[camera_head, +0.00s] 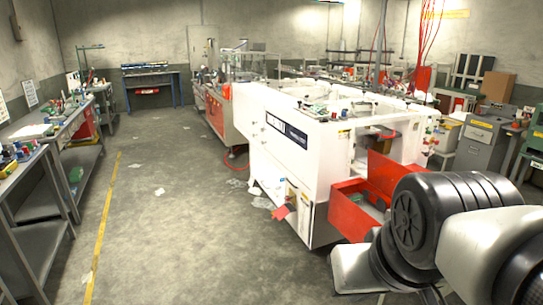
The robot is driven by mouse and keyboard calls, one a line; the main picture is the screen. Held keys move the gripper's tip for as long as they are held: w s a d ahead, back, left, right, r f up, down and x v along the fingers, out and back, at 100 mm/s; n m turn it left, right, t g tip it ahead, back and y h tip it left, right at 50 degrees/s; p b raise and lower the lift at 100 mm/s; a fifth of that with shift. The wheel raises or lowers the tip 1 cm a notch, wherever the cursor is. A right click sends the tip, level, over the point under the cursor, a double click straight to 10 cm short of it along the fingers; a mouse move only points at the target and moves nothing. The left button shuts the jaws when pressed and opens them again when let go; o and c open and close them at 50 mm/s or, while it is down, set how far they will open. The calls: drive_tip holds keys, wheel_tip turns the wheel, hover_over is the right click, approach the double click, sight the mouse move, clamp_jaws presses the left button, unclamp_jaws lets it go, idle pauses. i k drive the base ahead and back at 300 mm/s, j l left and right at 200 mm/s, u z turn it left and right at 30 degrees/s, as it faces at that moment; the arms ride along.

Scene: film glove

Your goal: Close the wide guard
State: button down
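A large white packing machine (300,150) stands in the middle right of the head view. A clear, framed guard (249,66) stands upright on the red-based machine behind it; I cannot tell whether this is the wide guard or how far open it is. An open red box-like part (355,203) juts from the white machine's near right side, with a red panel (394,180) standing upright beside it. My arm fills the lower right corner and hides part of this area. My gripper is not visible.
Open concrete floor (170,225) lies left of the machine, with paper scraps and a yellow line. Cluttered grey workbenches (45,180) run along the left. A blue table (152,78) stands at the back wall. A grey cabinet (478,145) and benches stand at right.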

sight(386, 170)
drive_tip(key=i, duration=0.8)
drive_tip(key=i+j+z, duration=0.1)
drive_tip(key=i, duration=0.7)
drive_tip(key=i+j+z, duration=0.1)
drive_tip(key=i+z, duration=0.25)
drive_tip(key=i+j+z, duration=0.35)
drive_tip(key=i, duration=0.2)
drive_tip(key=i+j+z, duration=0.35)
drive_tip(key=i+l, duration=0.05)
drive_tip(key=i, duration=0.05)
